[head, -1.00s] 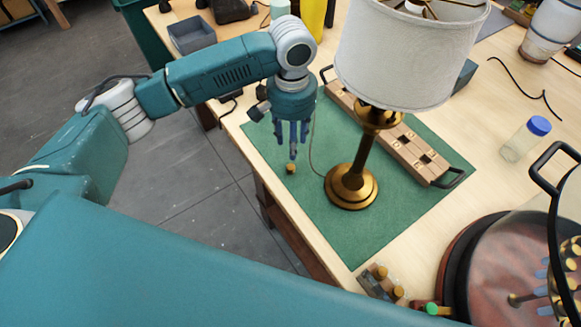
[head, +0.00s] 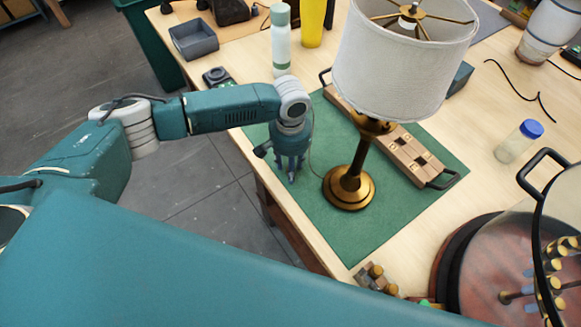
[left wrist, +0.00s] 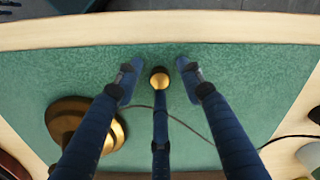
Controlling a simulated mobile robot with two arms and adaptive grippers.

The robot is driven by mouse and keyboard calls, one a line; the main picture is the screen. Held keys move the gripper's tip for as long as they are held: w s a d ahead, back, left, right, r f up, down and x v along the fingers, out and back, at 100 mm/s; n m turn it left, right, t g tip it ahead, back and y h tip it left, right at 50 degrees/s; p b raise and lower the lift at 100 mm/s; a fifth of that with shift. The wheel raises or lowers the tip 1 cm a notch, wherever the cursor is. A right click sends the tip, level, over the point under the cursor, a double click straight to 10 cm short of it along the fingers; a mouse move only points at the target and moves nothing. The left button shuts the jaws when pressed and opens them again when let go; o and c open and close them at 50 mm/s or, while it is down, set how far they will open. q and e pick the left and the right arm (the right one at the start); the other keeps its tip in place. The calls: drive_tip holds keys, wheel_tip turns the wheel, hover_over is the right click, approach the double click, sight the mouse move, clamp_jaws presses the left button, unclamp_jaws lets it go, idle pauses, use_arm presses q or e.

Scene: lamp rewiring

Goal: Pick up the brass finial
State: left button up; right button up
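The brass finial (left wrist: 159,74) is a small round golden knob on the green mat (left wrist: 235,80), near the mat's edge. In the left wrist view it sits between the spread fingertips of my left gripper (left wrist: 158,82). The two outer fingers are apart on either side of it, and the middle finger is just below it in the picture. I cannot tell whether any finger touches it. In the head view my left gripper (head: 291,172) points down at the mat and hides the finial. My right gripper is in neither view.
The brass lamp (head: 350,188) with a white shade (head: 400,70) stands close to the right of my left gripper. A thin cord runs beside it. A wooden tray (head: 400,150) lies behind the lamp. A capped jar (head: 518,142) stands at the right. The mat's front is clear.

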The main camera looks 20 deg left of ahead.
use_arm(q)
drive_tip(key=shift+c, duration=0.3)
drive_tip(key=c, duration=0.9)
drive_tip(key=shift+r, duration=0.1)
